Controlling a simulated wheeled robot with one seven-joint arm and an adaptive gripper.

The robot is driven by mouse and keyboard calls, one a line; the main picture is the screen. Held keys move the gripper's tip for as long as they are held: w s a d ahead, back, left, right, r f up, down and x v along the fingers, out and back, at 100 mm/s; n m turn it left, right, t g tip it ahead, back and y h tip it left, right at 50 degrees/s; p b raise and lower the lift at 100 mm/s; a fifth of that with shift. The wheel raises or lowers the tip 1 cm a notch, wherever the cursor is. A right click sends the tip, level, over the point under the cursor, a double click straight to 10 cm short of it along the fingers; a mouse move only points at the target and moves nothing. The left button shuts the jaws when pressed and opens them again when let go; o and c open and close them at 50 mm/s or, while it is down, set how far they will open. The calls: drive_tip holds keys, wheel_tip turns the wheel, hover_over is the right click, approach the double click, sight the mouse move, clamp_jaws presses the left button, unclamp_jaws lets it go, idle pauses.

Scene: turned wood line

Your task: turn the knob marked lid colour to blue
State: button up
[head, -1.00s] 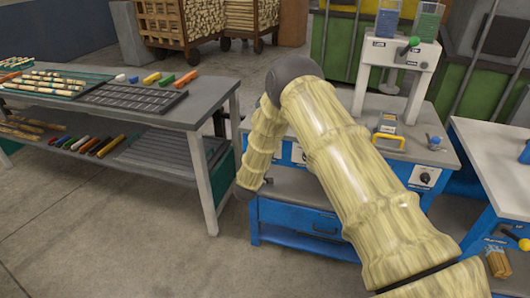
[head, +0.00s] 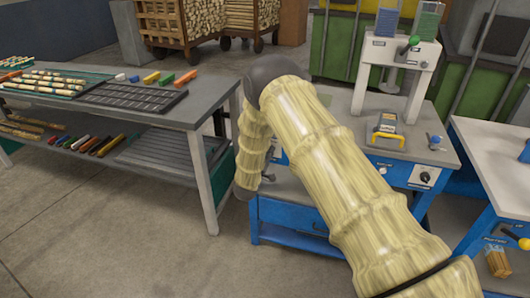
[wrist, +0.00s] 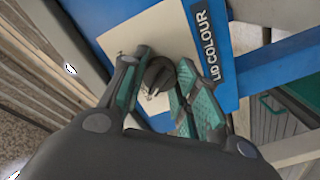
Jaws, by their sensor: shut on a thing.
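The dark knob (wrist: 158,72) sits on a cream plate (wrist: 160,32) on a blue panel, beside a black label reading LID COLOUR (wrist: 209,42) in the wrist view. My gripper (wrist: 157,88) is shut on the knob, one green-padded finger on each side. Small marks show on the plate, but I cannot read them, nor tell which colour the knob points to. In the head view my arm hides the gripper and this knob.
A grey table (head: 205,105) with coloured pieces stands left. Open floor lies in front.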

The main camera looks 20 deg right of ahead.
drive_tip(key=o, duration=1)
drive_tip(key=shift+a+r, duration=0.1)
drive_tip(key=shift+a, duration=0.1)
drive_tip(key=shift+o, duration=0.2)
drive_tip(key=shift+d, duration=0.1)
drive_tip(key=v, duration=1.2)
